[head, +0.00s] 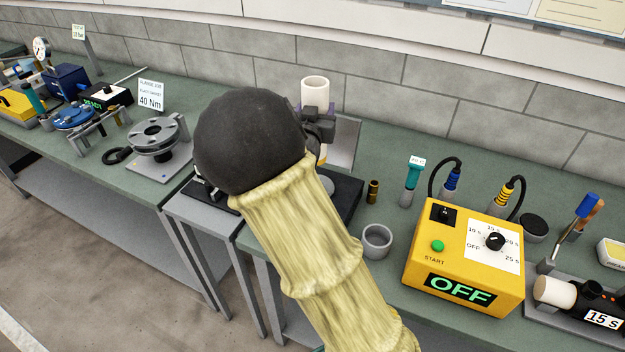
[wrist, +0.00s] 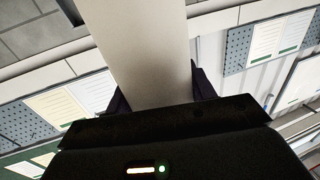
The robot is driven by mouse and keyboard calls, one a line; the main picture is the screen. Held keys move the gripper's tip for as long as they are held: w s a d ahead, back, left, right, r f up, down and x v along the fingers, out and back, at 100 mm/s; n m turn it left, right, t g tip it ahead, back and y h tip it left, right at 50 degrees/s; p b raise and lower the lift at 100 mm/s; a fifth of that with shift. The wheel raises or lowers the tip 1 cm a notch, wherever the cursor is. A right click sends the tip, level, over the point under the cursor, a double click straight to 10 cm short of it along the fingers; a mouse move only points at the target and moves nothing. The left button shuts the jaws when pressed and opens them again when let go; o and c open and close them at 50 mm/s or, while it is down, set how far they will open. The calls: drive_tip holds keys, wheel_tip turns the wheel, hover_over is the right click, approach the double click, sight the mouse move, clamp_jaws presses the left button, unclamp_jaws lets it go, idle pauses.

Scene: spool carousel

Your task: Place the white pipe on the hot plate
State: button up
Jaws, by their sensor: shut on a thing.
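The white pipe (head: 315,92) stands roughly upright in my gripper (head: 320,124), with its open top end showing above the jaws. In the wrist view the pipe (wrist: 143,55) fills the middle between the dark fingers. My gripper is shut on it, above a black-based device (head: 347,200) on the bench. That device has a grey round face and a tilted grey panel (head: 343,143); it may be the hot plate, but my arm hides much of it. The pipe's lower end is mostly hidden, so I cannot tell whether it touches anything.
A grey cup (head: 377,241), a small brass cylinder (head: 373,190) and a teal tool (head: 411,182) stand right of my arm. A yellow timer box (head: 464,255) reads OFF. A flange stand (head: 159,140) is at left. The wall runs close behind the bench.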

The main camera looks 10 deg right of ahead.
wheel_tip(320, 180, down, 10)
drive_tip(key=p, duration=0.1)
drive_tip(key=shift+s, duration=0.25)
idle(0.9)
drive_tip(key=shift+d+f, duration=0.1)
drive_tip(key=o, duration=1.2)
drive_tip(key=shift+r, duration=0.2)
